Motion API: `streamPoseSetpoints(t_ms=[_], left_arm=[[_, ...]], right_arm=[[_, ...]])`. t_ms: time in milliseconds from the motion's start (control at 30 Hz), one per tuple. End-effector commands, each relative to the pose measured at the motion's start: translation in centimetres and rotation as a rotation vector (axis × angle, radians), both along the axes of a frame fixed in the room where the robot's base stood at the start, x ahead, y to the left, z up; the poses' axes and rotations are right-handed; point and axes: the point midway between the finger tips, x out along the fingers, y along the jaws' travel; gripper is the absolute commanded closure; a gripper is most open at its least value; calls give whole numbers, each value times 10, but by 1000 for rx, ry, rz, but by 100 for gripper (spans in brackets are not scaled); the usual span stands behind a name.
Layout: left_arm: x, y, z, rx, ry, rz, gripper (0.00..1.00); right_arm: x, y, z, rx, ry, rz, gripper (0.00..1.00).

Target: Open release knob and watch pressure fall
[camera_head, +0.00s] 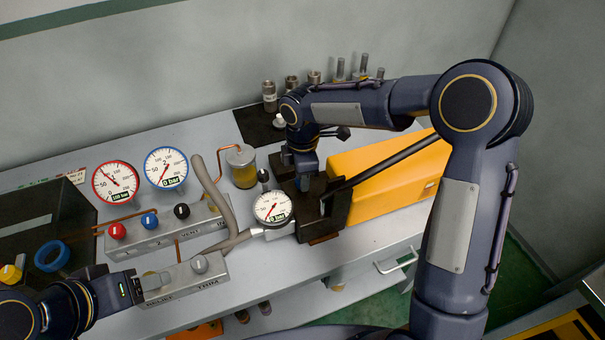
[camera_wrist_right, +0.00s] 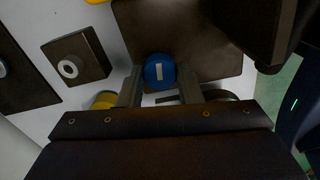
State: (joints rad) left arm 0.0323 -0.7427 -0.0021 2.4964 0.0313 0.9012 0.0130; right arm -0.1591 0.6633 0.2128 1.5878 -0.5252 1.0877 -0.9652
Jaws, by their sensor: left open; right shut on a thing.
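The blue release knob (camera_wrist_right: 159,72), with a white bar mark, sits between my right gripper's fingers (camera_wrist_right: 160,88) in the right wrist view. My right gripper (camera_head: 303,183) points down at the dark pump block and is shut on the knob, which it hides in the head view. A round white pressure gauge (camera_head: 272,207) stands just left of the block; its digital readout looks like 0 bar, though small. A red-rimmed gauge (camera_head: 116,182) seems to read 160 bar and a blue-rimmed gauge (camera_head: 166,168) 0 bar. My left gripper (camera_head: 138,285) is open beside the grey trim box.
A yellow pump body (camera_head: 385,176) with a dark lever lies right of the block. A valve box (camera_head: 160,229) with red, blue and black knobs and the trim box (camera_head: 190,277) stand on the grey bench. Several metal fittings (camera_head: 292,84) line the back. Hoses cross the middle.

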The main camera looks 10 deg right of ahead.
Motion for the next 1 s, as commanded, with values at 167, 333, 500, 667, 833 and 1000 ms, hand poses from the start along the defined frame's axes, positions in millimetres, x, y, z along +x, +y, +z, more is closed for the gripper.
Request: streamPoseSetpoints(t_ms=[167,333,500,667,833,1000], left_arm=[[0,0,0,0,0,0,46],[0,0,0,0,0,0,46],[0,0,0,0,0,0,46],[0,0,-2,0,0,0,46],[0,0,-6,0,0,0,46],[0,0,-8,0,0,0,46]], right_arm=[[1,0,1,1,-4,-1,62],[1,0,1,1,-3,-1,46],[0,0,0,1,-2,-1,46],[1,0,8,1,-4,-2,46],[2,0,36,2,-8,-2,46],[1,0,63,1,-6,-2,46]])
